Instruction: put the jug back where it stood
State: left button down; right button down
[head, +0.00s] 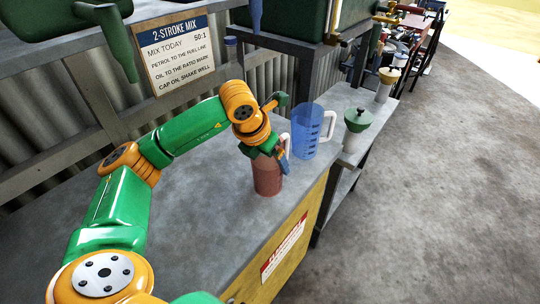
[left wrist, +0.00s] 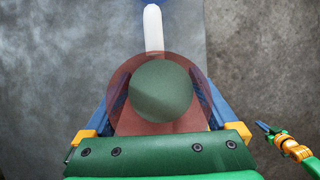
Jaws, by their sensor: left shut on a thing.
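A red see-through jug (head: 267,178) with a white handle is near the front edge of the grey bench (head: 215,215). My left gripper (head: 266,158) is shut on it from above, with blue fingers on either side. In the left wrist view the red jug (left wrist: 120,75) shows from above, with a round dark green area in its middle and its white handle (left wrist: 153,28) pointing up the picture. I cannot tell whether its base touches the bench. My right gripper (left wrist: 264,128) shows small at the right of the left wrist view; its jaws are too small to read.
A blue measuring jug (head: 306,132) with a white handle stands just behind the red jug. A green-topped pale container (head: 356,124) stands on a narrower bench to the right. A 2-stroke mix sign (head: 179,52) hangs behind. The bench's left part is clear.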

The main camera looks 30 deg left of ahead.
pick_arm(q)
jog(key=shift+w+f, duration=0.1)
grip_release()
jog(key=v, duration=1.2)
